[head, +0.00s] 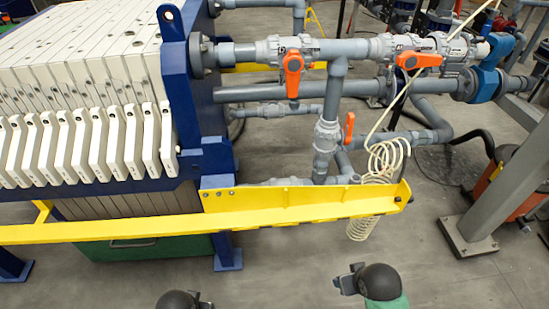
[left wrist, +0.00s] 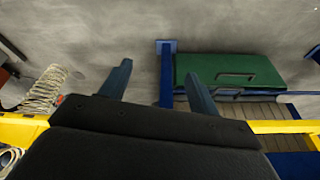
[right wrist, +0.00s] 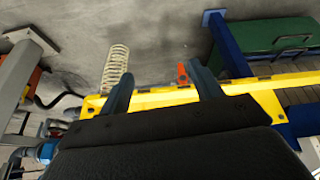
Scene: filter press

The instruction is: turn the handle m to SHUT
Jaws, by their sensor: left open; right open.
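Three orange valve handles show in the head view, and I cannot read which is m. One handle (head: 292,72) hangs down, crosswise to the upper grey pipe. A second handle (head: 418,60) to its right lies roughly along that pipe. A smaller third handle (head: 349,127) stands upright beside the vertical pipe. My left gripper (head: 188,301) is low in front of the yellow rail, its fingers open and empty in the left wrist view (left wrist: 158,82). My right gripper (head: 348,280) is right of it, also open and empty in the right wrist view (right wrist: 160,80). Both are apart from the handles.
A yellow rail (head: 120,232) crosses between my grippers and the valves. A coiled cream hose (head: 362,228) hangs over its right end. The press plates (head: 85,150) stand left; a grey post (head: 482,195) stands right. The floor in front is clear.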

